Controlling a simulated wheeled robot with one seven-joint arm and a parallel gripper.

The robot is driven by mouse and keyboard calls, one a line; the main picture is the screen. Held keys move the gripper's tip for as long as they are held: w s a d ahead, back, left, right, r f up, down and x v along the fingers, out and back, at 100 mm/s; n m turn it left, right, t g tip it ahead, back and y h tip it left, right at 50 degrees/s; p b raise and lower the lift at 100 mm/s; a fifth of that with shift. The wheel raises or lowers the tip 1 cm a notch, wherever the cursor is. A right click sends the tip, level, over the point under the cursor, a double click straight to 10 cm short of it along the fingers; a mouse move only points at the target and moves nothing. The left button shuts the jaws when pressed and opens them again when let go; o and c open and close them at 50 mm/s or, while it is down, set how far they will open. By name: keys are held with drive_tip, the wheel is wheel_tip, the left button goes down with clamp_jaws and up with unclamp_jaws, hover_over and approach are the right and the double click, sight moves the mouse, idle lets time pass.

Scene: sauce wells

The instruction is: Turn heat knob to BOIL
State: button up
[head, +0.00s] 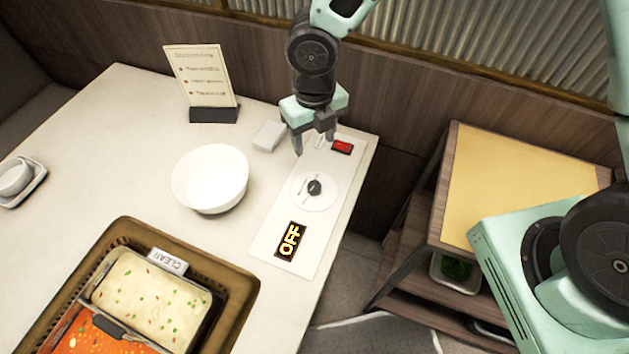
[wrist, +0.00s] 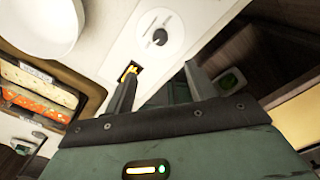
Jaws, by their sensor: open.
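The heat knob (head: 314,187) is a dark knob at the centre of a round white dial on a pale panel (head: 268,231) at the table's right edge. It also shows at the top of the wrist view (wrist: 159,37). A dark display (head: 291,241) on the panel reads OFF in yellow letters. My gripper (head: 314,148) is open and empty, above the far part of the panel beyond the knob, apart from it. In the wrist view my two fingers (wrist: 160,88) stand spread. The marks around the dial are too small to read.
A red switch (head: 343,147) sits at the panel's far end. A white bowl (head: 210,178), a small white box (head: 269,136) and a menu stand (head: 214,113) are left of the panel. A wooden shelf (head: 450,185) stands to the right.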

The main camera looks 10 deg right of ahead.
sight(315, 185)
wheel_tip(315, 185, down, 17)
drive_tip(key=shift+r, duration=0.2)
idle(0.3)
drive_tip(key=c, duration=1)
